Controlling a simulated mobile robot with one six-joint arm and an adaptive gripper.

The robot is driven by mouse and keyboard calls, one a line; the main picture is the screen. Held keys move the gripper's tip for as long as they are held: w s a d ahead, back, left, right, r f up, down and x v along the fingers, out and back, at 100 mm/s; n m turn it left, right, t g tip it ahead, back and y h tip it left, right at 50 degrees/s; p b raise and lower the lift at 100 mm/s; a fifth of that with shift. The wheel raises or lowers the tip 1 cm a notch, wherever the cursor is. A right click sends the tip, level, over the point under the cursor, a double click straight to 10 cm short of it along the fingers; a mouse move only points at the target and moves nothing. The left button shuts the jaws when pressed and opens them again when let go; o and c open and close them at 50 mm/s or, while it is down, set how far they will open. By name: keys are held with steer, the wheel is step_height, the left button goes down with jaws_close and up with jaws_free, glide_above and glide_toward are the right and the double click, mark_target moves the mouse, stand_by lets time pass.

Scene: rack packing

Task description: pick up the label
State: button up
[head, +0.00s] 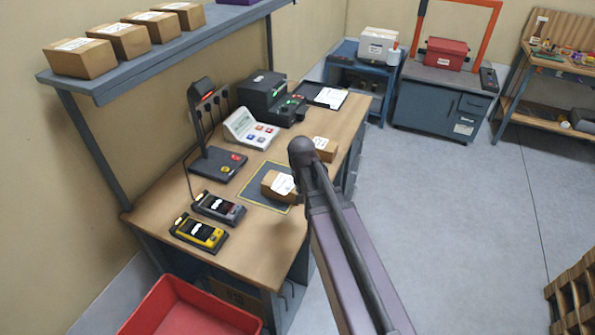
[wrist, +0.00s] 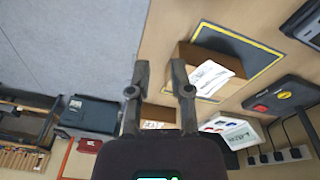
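A white label (head: 284,184) with print lies on top of a brown cardboard box (head: 268,188) on the workbench. In the wrist view the label (wrist: 211,76) lies across the box (wrist: 190,55), to the right of my gripper. I cannot tell whether it is stuck down or loose. My gripper (wrist: 159,66) shows in the wrist view with its two fingers apart and nothing held between them. In the head view my arm reaches over the bench and the fingers cannot be made out.
The box stands on a dark mat with a yellow border (head: 250,200). A second small box (head: 325,146) stands close behind it. A lamp-like stand (head: 215,165), a keypad unit (head: 251,129), a black printer-like machine (head: 268,97) and two handheld devices (head: 199,232) crowd the bench's left side.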

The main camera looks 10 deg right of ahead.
steer(key=s+n+g+y, duration=0.1)
steer(key=s+n, duration=0.2)
steer(key=s, duration=0.8)
steer(key=shift+f, duration=0.45)
